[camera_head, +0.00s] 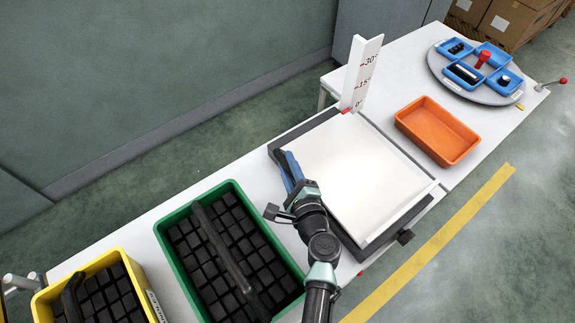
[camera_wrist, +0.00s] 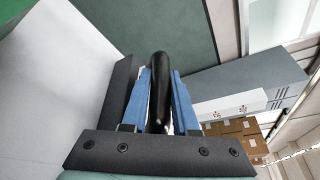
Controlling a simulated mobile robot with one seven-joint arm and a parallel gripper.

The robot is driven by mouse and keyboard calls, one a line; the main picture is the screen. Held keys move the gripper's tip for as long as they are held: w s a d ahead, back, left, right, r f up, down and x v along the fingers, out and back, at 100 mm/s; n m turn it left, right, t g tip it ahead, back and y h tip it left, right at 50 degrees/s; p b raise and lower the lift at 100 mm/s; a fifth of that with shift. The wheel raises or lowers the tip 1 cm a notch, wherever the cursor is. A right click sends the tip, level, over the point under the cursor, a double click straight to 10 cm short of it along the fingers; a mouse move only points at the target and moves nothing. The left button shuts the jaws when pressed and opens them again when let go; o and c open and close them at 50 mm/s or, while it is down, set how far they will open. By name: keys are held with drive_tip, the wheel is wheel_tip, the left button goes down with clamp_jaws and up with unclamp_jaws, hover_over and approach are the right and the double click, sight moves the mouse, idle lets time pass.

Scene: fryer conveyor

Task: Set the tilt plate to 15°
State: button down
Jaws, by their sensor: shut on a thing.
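The tilt plate (camera_head: 350,165) is a white board in a dark frame, lying about flat on the table in the head view. A white angle scale (camera_head: 362,72) marked 0°, 15° and 30° stands upright at its far corner. A small red pointer (camera_head: 346,110) sits by the 0° mark. My gripper (camera_head: 283,160) is at the plate's left edge. In the wrist view its blue fingers (camera_wrist: 159,80) are shut on a black handle (camera_wrist: 159,95), one finger on each side. The handle is hidden in the head view.
A green crate (camera_head: 172,245) and a yellow crate (camera_head: 45,300) of black blocks stand nearer on the table. An orange tray (camera_head: 470,150) lies right of the plate. A turntable (camera_head: 435,68) with blue trays is beyond.

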drive_tip(key=r+b, duration=0.1)
drive_tip(key=s+r+t+b, duration=0.1)
drive_tip(key=r, duration=0.1)
drive_tip(key=d+r+t+b, duration=0.1)
drive_tip(key=shift+s+r+m+y+b, duration=0.2)
drive_tip(key=shift+s+m+y+b, duration=0.1)
drive_tip(key=shift+m+b, duration=0.1)
drive_tip(key=shift+d+r, duration=0.15)
drive_tip(key=shift+r, duration=0.45)
drive_tip(key=c, duration=0.7)
unclamp_jaws()
drive_tip(key=shift+s, duration=0.1)
